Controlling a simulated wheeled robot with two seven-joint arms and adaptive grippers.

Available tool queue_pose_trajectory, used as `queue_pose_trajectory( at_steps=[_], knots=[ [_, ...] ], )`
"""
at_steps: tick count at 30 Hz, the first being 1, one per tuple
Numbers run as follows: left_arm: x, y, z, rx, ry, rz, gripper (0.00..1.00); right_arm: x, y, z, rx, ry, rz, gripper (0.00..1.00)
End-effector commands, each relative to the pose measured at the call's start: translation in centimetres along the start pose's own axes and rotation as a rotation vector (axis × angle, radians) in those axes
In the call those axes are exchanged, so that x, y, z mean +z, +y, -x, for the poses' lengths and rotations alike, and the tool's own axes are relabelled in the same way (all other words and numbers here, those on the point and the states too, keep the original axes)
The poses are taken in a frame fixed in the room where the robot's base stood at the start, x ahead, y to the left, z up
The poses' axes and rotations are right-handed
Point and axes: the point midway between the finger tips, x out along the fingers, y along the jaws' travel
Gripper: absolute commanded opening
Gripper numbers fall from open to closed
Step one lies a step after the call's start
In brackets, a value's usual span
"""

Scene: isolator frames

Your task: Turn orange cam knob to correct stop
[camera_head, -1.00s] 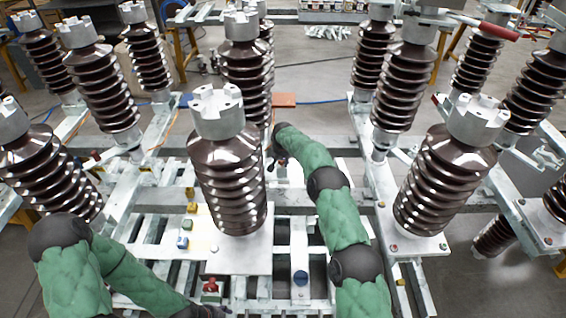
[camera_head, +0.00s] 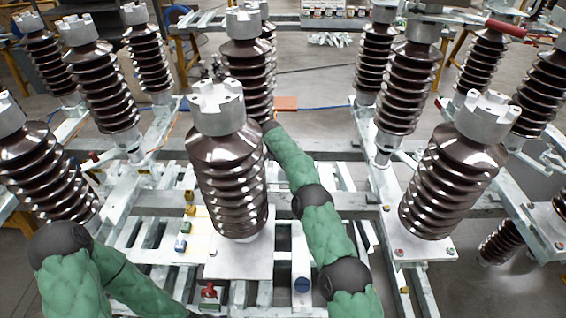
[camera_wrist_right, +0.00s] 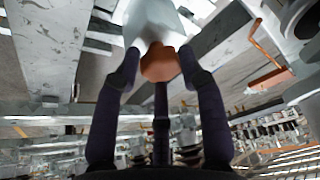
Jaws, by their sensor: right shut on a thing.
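The orange cam knob (camera_wrist_right: 160,66) shows in the right wrist view, at the end of a pale metal part (camera_wrist_right: 155,22). My right gripper (camera_wrist_right: 160,60) is shut on it, with one dark fingertip on either side. I cannot read the knob's angle or a stop mark. In the head view my right arm (camera_head: 320,215) reaches forward behind the middle brown insulator (camera_head: 230,180), which hides the gripper and the knob. My left arm (camera_head: 130,280) runs along the bottom left, and its gripper is out of the picture.
Several ribbed brown insulators with grey caps stand around, including one at right (camera_head: 450,190), close to my right arm. Pale steel beams (camera_head: 300,245) form a frame with open gaps. A small red part (camera_head: 208,292) sits near my left arm. An orange slab (camera_head: 286,103) lies farther back.

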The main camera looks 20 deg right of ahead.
Motion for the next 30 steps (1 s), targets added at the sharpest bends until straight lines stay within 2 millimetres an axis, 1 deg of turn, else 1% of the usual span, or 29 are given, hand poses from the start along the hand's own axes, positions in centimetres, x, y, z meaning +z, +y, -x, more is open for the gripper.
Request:
queue_pose_trajectory(
  at_steps=[1,8,9,11,18,22,26,30],
  knots=[
    [0.0,0.0,0.0,0.000,0.000,0.000,0.61,-0.8,-0.3,0.8,-0.017,0.020,-0.007,0.08],
    [0.0,0.0,0.0,0.000,0.000,0.000,0.61,-0.9,-0.3,0.8,-0.017,0.021,-0.007,0.08],
    [0.0,0.0,0.0,0.000,0.000,0.000,0.61,-1.0,-0.3,0.8,-0.017,0.021,-0.007,0.46],
    [0.0,0.0,0.0,0.000,0.000,0.000,0.61,-1.0,-0.3,0.8,-0.017,0.022,-0.007,0.62],
    [0.0,0.0,0.0,0.000,0.000,0.000,0.61,-0.6,-0.1,0.4,-0.010,0.013,-0.004,0.62],
    [0.0,0.0,0.0,0.000,0.000,0.000,0.61,-0.5,-0.1,0.5,-0.008,0.010,-0.003,0.62],
    [0.0,0.0,0.0,0.000,0.000,0.000,0.61,-0.5,-0.1,1.3,-0.009,0.010,-0.002,0.62],
    [0.0,0.0,0.0,0.000,0.000,0.000,0.61,-0.5,-0.1,2.8,-0.009,0.010,-0.002,0.62]
  ],
)
